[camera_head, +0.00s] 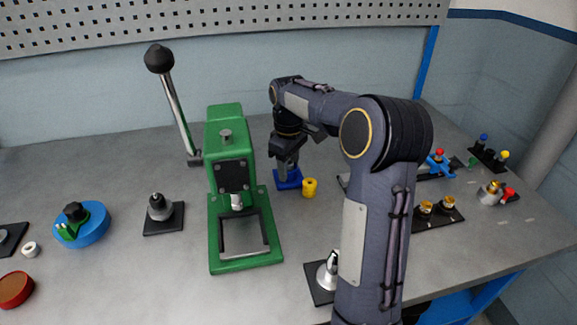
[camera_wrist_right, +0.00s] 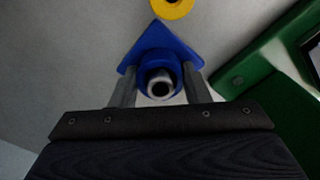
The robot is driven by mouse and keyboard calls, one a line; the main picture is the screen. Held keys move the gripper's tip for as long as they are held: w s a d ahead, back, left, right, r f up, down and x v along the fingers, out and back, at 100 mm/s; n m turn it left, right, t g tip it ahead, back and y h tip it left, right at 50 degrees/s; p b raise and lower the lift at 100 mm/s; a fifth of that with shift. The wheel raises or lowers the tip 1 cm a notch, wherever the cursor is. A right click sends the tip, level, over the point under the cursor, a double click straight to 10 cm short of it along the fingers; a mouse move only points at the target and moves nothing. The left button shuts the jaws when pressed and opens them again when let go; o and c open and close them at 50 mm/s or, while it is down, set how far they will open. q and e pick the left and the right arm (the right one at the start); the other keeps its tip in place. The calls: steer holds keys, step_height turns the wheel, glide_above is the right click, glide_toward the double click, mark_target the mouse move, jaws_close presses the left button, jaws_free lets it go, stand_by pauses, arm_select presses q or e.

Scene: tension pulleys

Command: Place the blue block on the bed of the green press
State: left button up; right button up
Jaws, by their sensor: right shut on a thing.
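The blue block (camera_head: 288,181) has a flat square base and a round raised collar with a metal-rimmed hole. It sits at table level just right of the green press (camera_head: 243,262). My right gripper (camera_head: 287,170) comes down from above and is shut on the collar. In the right wrist view, the blue block (camera_wrist_right: 160,48) lies between the two fingers of my right gripper (camera_wrist_right: 158,85). Whether its base touches the table is hard to tell. The press has an open rectangular frame at its bed and a long lever with a black knob. My left gripper is not in view.
A yellow ring piece (camera_head: 309,187) stands close right of the blue block. A post on a black plate (camera_head: 160,212) and a blue disc (camera_head: 82,225) are left of the press. A silver cone piece (camera_head: 326,275) is at the front. Several small fixtures are at right.

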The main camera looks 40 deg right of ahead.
steer(key=shift+r, duration=0.1)
steer(key=shift+f, duration=0.2)
steer(key=o, duration=1.2)
